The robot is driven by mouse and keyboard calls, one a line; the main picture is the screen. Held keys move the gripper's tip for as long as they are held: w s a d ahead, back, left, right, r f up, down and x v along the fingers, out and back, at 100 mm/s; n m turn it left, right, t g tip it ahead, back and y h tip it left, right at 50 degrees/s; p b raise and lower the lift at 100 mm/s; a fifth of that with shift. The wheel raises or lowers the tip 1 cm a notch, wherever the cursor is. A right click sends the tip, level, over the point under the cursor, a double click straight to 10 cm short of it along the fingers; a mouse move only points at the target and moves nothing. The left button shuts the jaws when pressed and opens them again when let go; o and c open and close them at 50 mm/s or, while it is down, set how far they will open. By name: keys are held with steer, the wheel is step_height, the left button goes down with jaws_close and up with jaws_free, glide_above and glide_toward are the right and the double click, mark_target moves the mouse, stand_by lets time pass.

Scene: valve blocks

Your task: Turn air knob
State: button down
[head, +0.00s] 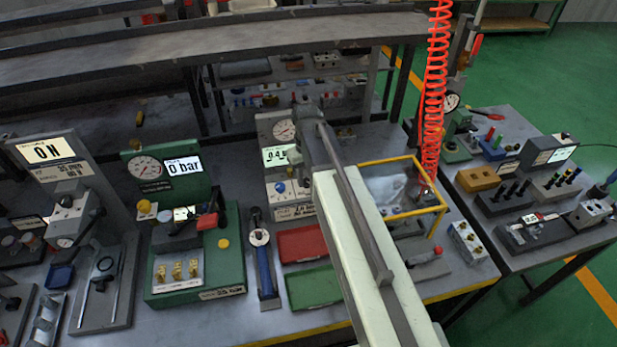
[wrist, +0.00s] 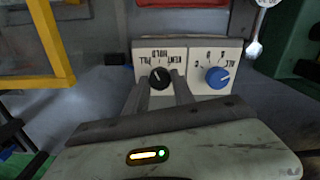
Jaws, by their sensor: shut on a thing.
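A black knob (wrist: 158,78) sits on a pale panel (wrist: 145,56) lettered FILL, HOLD and VENT in the wrist view. My gripper (wrist: 162,84) has one finger on each side of this knob and is shut on it. A blue knob (wrist: 217,77) with a white pointer mark sits on the panel's right part, clear of the fingers. In the head view the blue knob (head: 280,187) shows on a grey block below a gauge (head: 284,130) and a lit display (head: 276,156). My arm hides the black knob there.
A red tray (head: 302,243) and a green tray (head: 314,288) lie in front of the block. A yellow frame (head: 401,161) stands to the right, with a red coiled hose (head: 434,90) above it. A green valve stand (head: 229,240) stands to the left.

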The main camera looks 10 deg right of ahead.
mark_target(307, 181)
steer(key=shift+s+n, duration=0.1)
steer(key=shift+n, duration=1.8)
steer(key=c, duration=1.1)
jaws_free()
steer(key=shift+o, duration=0.2)
steer(key=shift+r+p, duration=0.3)
step_height(307, 181, up, 7)
steer(key=p, duration=0.7)
steer(key=shift+r, duration=0.2)
steer(key=shift+f, duration=0.1)
